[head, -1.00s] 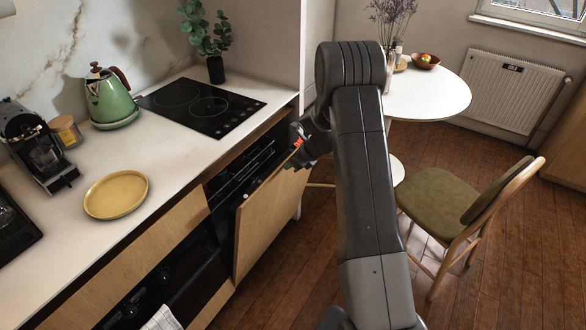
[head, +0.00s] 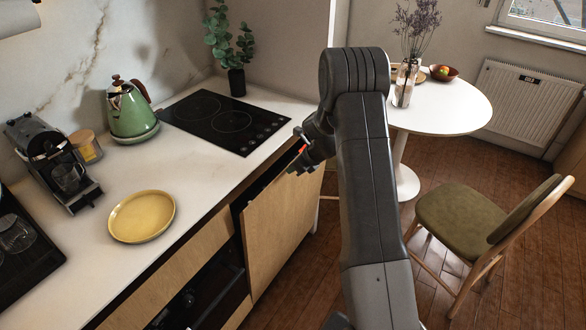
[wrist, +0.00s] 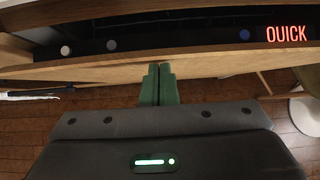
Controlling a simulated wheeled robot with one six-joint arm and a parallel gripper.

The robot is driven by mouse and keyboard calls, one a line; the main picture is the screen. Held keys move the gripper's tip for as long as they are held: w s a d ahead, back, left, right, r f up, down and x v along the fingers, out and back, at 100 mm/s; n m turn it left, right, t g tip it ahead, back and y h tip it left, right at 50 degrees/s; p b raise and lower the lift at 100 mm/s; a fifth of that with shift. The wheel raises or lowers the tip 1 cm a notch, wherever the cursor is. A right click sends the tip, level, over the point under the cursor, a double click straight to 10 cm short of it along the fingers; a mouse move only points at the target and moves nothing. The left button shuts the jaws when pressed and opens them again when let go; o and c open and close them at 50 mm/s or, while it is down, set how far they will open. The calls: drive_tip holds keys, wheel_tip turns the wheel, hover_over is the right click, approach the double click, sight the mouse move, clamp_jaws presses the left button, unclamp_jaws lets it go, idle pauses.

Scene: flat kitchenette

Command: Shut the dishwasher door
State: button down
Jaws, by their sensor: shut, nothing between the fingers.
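The dishwasher door (head: 283,225) is a wood-fronted panel below the counter, nearly upright. A narrow dark gap shows between its top and the counter. In the wrist view the door (wrist: 210,66) runs across the picture, with a black control strip (wrist: 180,37) along its top edge and a lit "QUICK" sign. My gripper (wrist: 158,70) is shut and empty, its green fingertips at the outer wooden face of the door, seemingly touching it. In the head view my gripper (head: 307,158) is at the door's upper right, partly hidden by my arm.
The counter (head: 190,178) holds a hob (head: 215,120), a green kettle (head: 130,112), a yellow plate (head: 142,216) and a coffee machine (head: 55,160). A round white table (head: 440,108) and a chair (head: 460,220) stand to the right. Wooden floor (head: 530,260) is free at the lower right.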

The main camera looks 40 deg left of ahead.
drive_tip(key=shift+d, duration=0.1)
wheel_tip(320, 180, up, 9)
drive_tip(key=d+b, duration=0.1)
drive_tip(key=b, duration=0.1)
drive_tip(key=y+b, duration=0.5)
drive_tip(key=b, duration=1.6)
approach(260, 226)
drive_tip(key=x, duration=0.2)
drive_tip(key=b+x, duration=0.1)
drive_tip(key=x, duration=0.2)
drive_tip(key=shift+w+d+f, duration=0.15)
drive_tip(key=shift+f, duration=0.25)
drive_tip(key=shift+a, duration=0.75)
